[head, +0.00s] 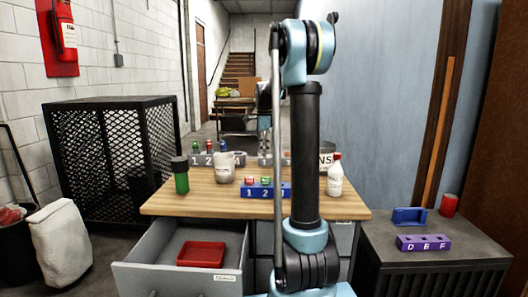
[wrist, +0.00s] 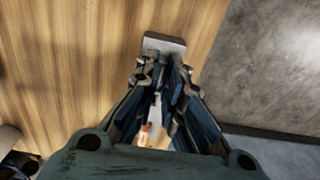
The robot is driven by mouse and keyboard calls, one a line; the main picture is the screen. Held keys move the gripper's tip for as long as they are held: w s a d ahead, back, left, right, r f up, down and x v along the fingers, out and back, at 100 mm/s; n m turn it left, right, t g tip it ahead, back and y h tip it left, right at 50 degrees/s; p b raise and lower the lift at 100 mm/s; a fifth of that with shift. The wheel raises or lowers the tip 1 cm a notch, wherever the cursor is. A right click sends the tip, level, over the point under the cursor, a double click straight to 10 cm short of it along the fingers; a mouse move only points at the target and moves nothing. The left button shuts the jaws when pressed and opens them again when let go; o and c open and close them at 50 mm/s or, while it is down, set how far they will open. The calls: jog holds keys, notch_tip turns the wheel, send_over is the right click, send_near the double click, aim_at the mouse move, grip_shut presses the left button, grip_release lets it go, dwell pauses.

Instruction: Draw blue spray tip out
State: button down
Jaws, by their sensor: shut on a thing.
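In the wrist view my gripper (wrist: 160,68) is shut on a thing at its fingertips. A pale grey block-like end (wrist: 164,41) shows there; I cannot tell what it is. In the head view my arm hides the gripper. A blue holder (head: 251,190) marked with numbers stands on the near table edge, with a red piece (head: 250,179) and a green piece (head: 265,181) in it. Its right end is behind my arm. I cannot make out a blue spray tip for certain.
An open drawer (head: 140,277) holds a red tray (head: 201,254). A purple D E F rack (head: 423,243) stands on the right cabinet.

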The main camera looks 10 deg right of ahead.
jog(key=shift+r, duration=0.3)
jog(key=shift+r, duration=2.45)
